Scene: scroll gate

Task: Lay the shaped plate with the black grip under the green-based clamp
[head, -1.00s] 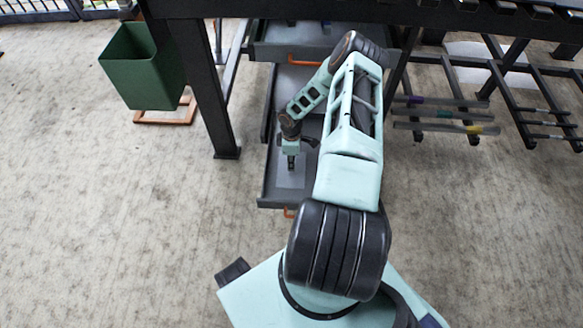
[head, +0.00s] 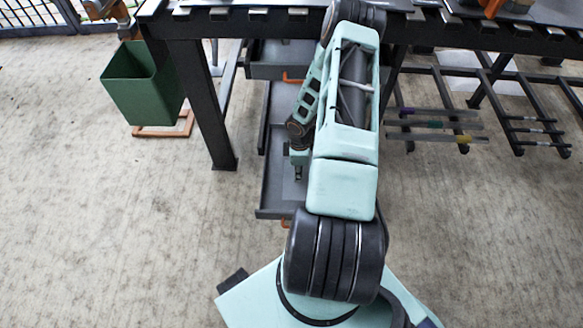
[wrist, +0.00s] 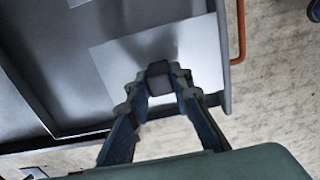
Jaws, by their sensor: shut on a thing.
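My gripper (wrist: 165,78) is shut on the small black grip (wrist: 158,69) of the shaped plate. The plate (wrist: 115,58) shows in the wrist view as a flat light-grey sheet around the fingertips, over the open drawer. I cannot tell whether it touches the drawer floor, and my fingers hide part of it. In the head view my gripper (head: 298,176) points down over the lowest drawer, left of my forearm. I cannot make out the green-based clamp in either view.
The open grey drawer (head: 276,213) sits under a dark workbench (head: 250,27), with another drawer above it. A bench leg (head: 212,125) and a green bin (head: 140,90) stand to the left. A rack with rods (head: 435,125) is at right. Floor in front is clear.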

